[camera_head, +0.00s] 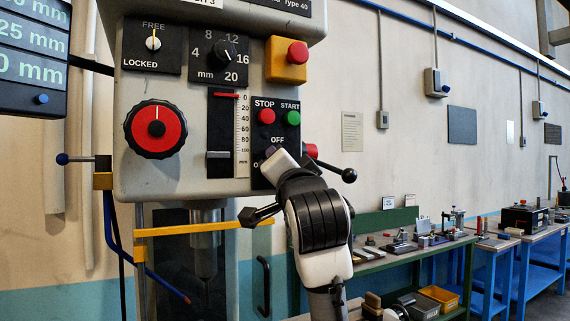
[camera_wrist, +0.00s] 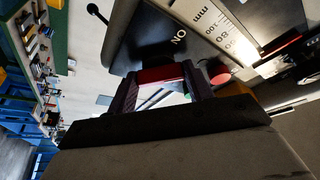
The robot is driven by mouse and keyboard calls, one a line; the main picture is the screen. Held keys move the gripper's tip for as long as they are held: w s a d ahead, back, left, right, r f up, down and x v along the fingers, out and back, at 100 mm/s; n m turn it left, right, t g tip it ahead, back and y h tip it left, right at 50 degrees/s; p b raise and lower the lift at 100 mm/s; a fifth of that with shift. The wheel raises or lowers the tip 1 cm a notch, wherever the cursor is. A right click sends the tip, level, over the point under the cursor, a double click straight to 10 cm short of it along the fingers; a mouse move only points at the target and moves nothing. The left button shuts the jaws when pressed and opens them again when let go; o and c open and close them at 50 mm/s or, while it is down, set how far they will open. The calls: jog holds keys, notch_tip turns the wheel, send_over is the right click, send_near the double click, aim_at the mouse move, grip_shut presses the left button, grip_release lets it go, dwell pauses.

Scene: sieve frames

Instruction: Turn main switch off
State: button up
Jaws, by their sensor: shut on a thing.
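The lower end of the black STOP/START panel (camera_head: 277,127) carries an OFF label above my gripper (camera_head: 276,166) and the start of another label at its left. My gripper covers the switch there in the head view. In the wrist view my fingers (camera_wrist: 160,88) are shut on a red switch handle (camera_wrist: 160,75) that spans between them, and an ON label (camera_wrist: 180,37) shows just beyond. The handle's exact pointing is hard to read.
The red STOP (camera_head: 266,117) and green START (camera_head: 293,118) buttons sit just above my gripper. A lever with a black ball (camera_head: 349,175) sticks out close at the right. A large red knob (camera_head: 156,128) and a depth slider (camera_head: 219,155) are at the left. Benches (camera_head: 424,250) stand farther right.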

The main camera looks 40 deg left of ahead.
jog(key=shift+s+r+m+g+h+p, duration=0.1)
jog(key=shift+m+h+p, duration=0.55)
jog(key=shift+m, duration=1)
jog(key=shift+w+r+m+g+h+p, duration=0.1)
jog(key=shift+m+h+p, duration=0.5)
jog(key=shift+m, duration=1.1)
jog(key=shift+s+r+m+g+h+p, duration=0.1)
jog(key=shift+m+h+p, duration=0.5)
jog(key=shift+m, duration=1.05)
jog(key=o, duration=1)
